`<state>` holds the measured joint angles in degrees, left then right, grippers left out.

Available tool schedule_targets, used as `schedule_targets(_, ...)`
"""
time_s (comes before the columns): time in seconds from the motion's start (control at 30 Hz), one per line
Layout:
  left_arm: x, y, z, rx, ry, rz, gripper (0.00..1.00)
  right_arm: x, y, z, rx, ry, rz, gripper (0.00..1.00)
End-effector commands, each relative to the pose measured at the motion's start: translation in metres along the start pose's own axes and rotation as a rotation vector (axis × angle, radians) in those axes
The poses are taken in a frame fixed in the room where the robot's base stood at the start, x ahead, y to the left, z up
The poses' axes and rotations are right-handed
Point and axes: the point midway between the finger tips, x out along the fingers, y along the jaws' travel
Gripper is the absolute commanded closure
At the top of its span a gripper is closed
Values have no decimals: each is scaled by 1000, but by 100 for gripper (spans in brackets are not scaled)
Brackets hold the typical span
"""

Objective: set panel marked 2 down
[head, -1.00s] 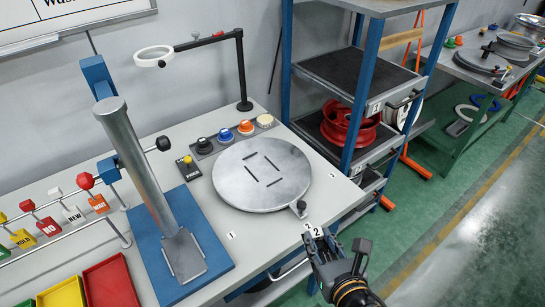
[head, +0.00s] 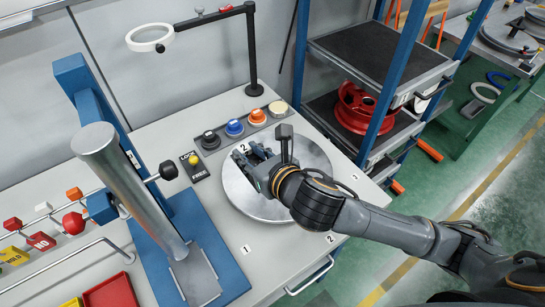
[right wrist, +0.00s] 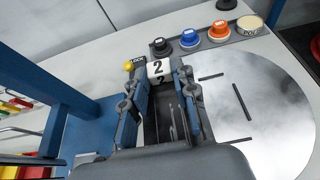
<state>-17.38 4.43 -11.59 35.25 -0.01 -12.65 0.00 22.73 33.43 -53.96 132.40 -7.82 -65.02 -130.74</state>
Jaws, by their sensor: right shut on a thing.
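The white panel marked 2 (head: 242,149) shows at the tip of my right gripper (head: 256,160), over the left part of the round metal plate. In the right wrist view the panel (right wrist: 158,67) sits between the fingertips of my right gripper (right wrist: 157,78), its black 2 readable. My right gripper is shut on it. The panel's lower part is hidden by the fingers, and I cannot tell whether it touches anything below. My left gripper is not in view.
The round metal plate (head: 245,203) lies on the grey bench (head: 290,243), partly covered by my right arm. Several coloured knobs (head: 234,127) stand behind it. A blue-based press (head: 220,265) stands left, and a ring lamp (head: 149,38) on a black post rises behind.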

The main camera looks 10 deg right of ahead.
Motion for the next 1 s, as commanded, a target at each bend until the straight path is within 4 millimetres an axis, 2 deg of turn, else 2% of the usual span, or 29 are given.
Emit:
schedule_targets(0.03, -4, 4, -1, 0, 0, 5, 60, 6, -14, -4, -2, 5, -8, 100)
schedule_targets(0.17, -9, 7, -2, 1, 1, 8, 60, 22, -44, -12, 0, 3, -6, 100)
schedule_targets(0.23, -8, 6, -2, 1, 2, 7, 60, 32, -53, -27, 1, 6, -4, 100)
schedule_targets(0.4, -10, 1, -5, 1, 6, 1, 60, 49, -72, -46, 2, 0, -2, 100)
schedule_targets(0.63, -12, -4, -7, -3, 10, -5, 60, 60, -84, -59, 1, 0, -1, 100)
schedule_targets(0.8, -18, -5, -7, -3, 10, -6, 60, 69, -83, -81, 5, 1, 0, 100)
schedule_targets(1.0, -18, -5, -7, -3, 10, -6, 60, 72, -83, -86, 0, -3, 1, 100)
